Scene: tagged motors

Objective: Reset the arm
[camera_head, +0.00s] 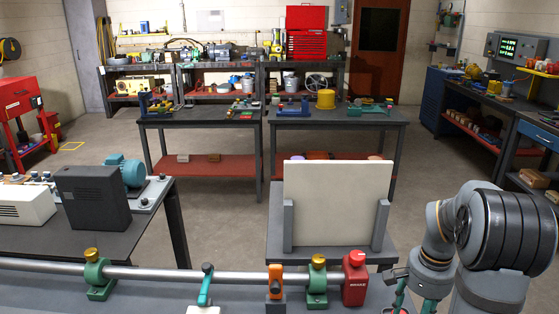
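My arm (490,240) is at the right of the head view, bent, with its large grey and black joint nearest the camera. Its lower part hangs down in front of the grey bench. My gripper (412,304) is only partly in view at the bottom edge; green finger parts show, and the fingertips are cut off. I cannot tell whether it is open or shut, or whether it holds anything.
A steel shaft (150,274) runs along the near bench through green supports (99,277), an orange block (275,281) and a red brake block (355,278), close left of my gripper. A blank pale board (338,200) stands behind. A teal motor (132,173) sits left.

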